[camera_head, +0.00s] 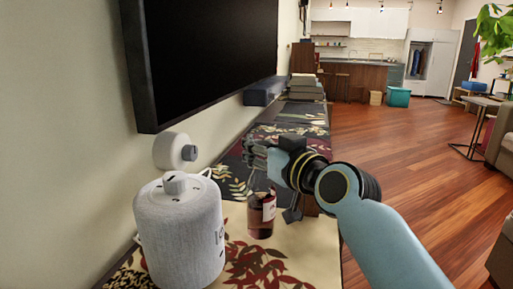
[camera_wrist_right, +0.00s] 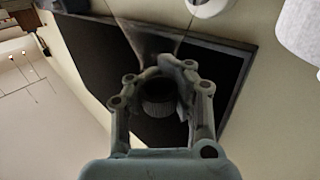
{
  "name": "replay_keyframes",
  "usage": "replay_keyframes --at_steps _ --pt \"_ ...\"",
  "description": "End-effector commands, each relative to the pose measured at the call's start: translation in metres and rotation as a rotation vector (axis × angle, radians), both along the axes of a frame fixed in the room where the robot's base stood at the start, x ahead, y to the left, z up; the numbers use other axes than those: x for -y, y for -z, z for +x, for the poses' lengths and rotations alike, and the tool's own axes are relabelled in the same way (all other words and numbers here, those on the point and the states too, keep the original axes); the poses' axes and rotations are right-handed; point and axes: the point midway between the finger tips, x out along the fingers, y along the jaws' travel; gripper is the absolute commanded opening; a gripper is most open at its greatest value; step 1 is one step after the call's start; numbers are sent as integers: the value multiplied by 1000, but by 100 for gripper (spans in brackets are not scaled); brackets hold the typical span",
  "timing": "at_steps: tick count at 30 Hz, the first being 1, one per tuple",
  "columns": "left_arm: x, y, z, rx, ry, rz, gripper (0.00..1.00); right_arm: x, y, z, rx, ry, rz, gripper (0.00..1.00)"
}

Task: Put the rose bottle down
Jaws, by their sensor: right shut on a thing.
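The rose bottle (camera_head: 261,216) is a small dark reddish-brown bottle with a pale label. It is upright, low in the middle of the head view, in front of the patterned table top (camera_head: 318,242). I cannot tell whether its base touches the table. My right gripper (camera_head: 258,155) comes in from the right and is above the bottle, shut on its upper end. In the right wrist view the fingers (camera_wrist_right: 160,88) close around a dark ridged round part, likely the cap, with a dim translucent shape beyond. My left gripper is out of view.
A large grey fabric speaker (camera_head: 180,230) stands close left of the bottle. A small white round device (camera_head: 175,151) is on the wall above it, below the black screen (camera_head: 205,55). Stacked boxes (camera_head: 305,87) stand far along the table. Wooden floor lies right.

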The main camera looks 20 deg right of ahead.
Motion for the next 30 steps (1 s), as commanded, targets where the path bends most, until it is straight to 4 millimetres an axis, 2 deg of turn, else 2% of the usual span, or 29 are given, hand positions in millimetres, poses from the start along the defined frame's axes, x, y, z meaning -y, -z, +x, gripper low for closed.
replay_keyframes --at_steps 1,3,10,20,23,30 --pt "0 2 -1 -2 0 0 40 0 1 0 3 0 1 0" --pt "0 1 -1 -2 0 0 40 0 2 0 0 0 0 12" --pt "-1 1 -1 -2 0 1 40 0 2 0 0 0 0 40" --pt "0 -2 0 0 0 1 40 1 -2 -2 0 0 0 40" --pt "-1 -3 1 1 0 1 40 4 0 -15 -2 1 -1 40" --pt "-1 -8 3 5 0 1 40 16 -2 -68 -3 -1 -4 40"
